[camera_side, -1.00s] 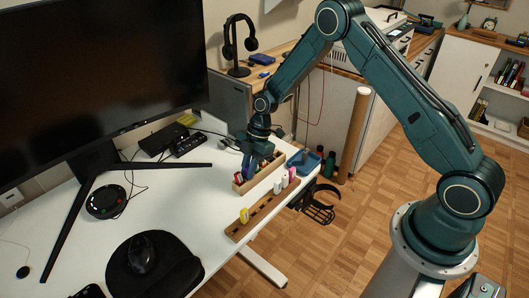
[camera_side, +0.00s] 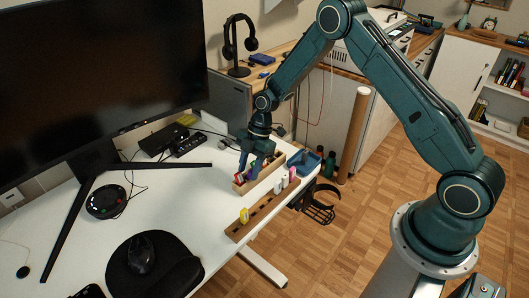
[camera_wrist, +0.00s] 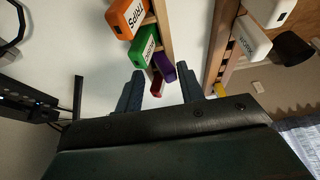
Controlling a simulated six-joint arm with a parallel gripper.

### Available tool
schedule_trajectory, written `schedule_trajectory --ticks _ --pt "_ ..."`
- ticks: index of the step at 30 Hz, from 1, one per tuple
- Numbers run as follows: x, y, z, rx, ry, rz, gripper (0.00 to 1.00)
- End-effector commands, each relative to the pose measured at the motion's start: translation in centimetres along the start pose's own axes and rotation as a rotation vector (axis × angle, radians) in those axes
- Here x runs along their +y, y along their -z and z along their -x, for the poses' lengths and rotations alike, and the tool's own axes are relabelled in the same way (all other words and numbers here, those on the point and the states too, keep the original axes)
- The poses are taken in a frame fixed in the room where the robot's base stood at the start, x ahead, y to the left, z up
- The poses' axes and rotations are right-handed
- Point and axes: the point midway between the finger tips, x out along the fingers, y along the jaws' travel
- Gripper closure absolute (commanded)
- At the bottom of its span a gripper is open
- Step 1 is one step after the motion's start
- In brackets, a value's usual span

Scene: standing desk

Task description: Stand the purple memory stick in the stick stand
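The purple memory stick (camera_wrist: 166,68) stands in the wooden box in the wrist view, beside a green stick and a red stick (camera_wrist: 156,86). It also shows in the side view (camera_side: 254,168), partly covered by my gripper. My gripper (camera_wrist: 161,86) is open, with one finger on each side of the purple and red sticks and a gap showing around them. In the side view my gripper (camera_side: 254,160) is over the box.
The wooden box (camera_side: 247,187) also holds a green stick (camera_wrist: 145,46) and an orange stick (camera_wrist: 126,17). A blue tray (camera_side: 304,161) sits at the desk's right edge. The monitor stand and a mouse on a black mat (camera_side: 118,265) are to the left. White desk between is clear.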

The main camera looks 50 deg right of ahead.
Motion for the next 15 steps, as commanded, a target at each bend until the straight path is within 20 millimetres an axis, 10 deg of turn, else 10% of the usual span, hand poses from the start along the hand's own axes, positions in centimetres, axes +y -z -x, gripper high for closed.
schedule_trajectory --ticks 15 --pt "0.2 0.1 7.8 0.000 -0.010 0.003 0.62"
